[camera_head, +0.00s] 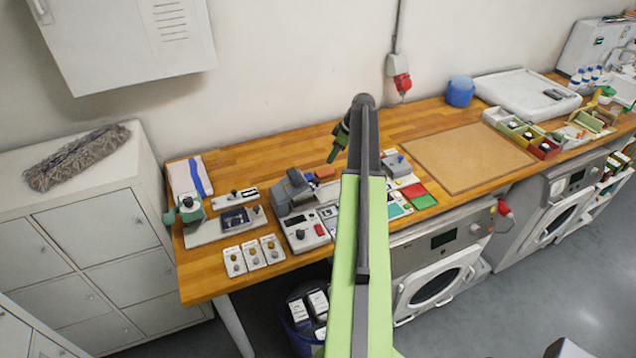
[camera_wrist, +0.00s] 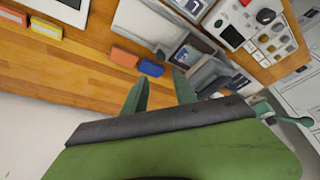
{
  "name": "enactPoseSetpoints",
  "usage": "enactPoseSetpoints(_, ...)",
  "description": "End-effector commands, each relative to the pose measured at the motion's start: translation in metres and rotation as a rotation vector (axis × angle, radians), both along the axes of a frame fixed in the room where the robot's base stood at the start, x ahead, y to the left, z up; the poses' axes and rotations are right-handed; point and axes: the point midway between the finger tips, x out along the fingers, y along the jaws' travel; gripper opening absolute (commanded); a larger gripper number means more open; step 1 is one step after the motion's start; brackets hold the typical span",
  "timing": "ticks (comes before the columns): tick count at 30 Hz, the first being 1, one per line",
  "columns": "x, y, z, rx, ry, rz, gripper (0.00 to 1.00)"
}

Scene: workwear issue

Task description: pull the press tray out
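The press (camera_head: 290,190) is a grey machine with a raised, rounded upper part, standing on the wooden bench left of my arm. It also shows in the wrist view (camera_wrist: 208,72), right of my fingers. I cannot clearly make out its tray; my arm covers part of this area in the head view. My gripper (camera_head: 339,147) is above the back of the bench, behind and right of the press. In the wrist view my gripper (camera_wrist: 160,88) has its two green fingers apart with nothing between them. It appears clear of the press.
A control box (camera_head: 306,231) with a red button stands in front of the press. An orange block (camera_head: 325,172) and a blue block (camera_wrist: 150,67) lie near my fingers. A green clamp-like device (camera_head: 188,210) stands left. The brown mat (camera_head: 468,158) on the right is bare.

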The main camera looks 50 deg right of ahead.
Motion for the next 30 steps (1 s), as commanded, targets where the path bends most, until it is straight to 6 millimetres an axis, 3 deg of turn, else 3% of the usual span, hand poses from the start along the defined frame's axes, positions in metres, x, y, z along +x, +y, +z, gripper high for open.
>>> enactPoseSetpoints(1, 0.004, 0.001, -0.019, 0.0, 0.0, 0.001, 0.33)
enactPoseSetpoints(16, 0.044, 0.019, -0.122, 0.001, 0.001, 0.002, 0.33)
enactPoseSetpoints(21, 0.051, 0.022, -0.137, 0.0, 0.001, 0.001, 0.33)
enactPoseSetpoints(29, 0.053, 0.023, -0.134, 0.0, 0.001, 0.001, 0.33)
enactPoseSetpoints(30, 0.053, 0.023, -0.134, 0.0, 0.001, 0.001, 0.29)
